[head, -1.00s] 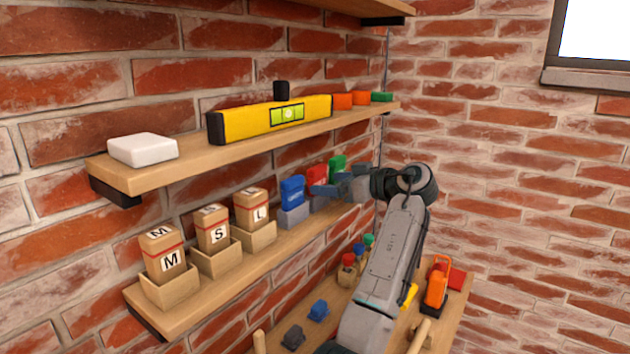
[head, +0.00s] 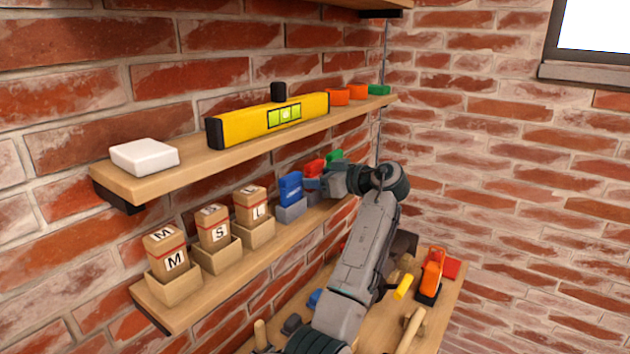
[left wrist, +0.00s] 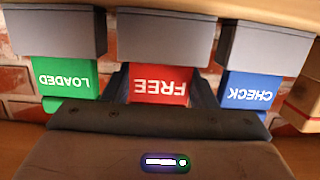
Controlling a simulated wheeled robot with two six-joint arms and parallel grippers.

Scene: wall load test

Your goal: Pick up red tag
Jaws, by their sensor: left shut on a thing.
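The red tag (left wrist: 160,84) reads FREE, upside down in the left wrist view. It sits at a grey holder (left wrist: 165,38) in the middle of a row, and its red top shows in the head view (head: 314,167). My left gripper (left wrist: 161,92) is shut on the red tag, with a dark finger on each side. In the head view my left gripper (head: 324,182) reaches in from the right and hides the tag's lower part. I cannot tell whether the tag is clear of its holder. My right gripper is not in view.
A blue CHECK tag (head: 291,188) and a green LOADED tag (head: 335,156) flank the red one closely. Boxes in wooden bins (head: 174,283) stand on the same shelf. A yellow level (head: 270,118) lies on the shelf above. A workbench (head: 385,325) with tools is below.

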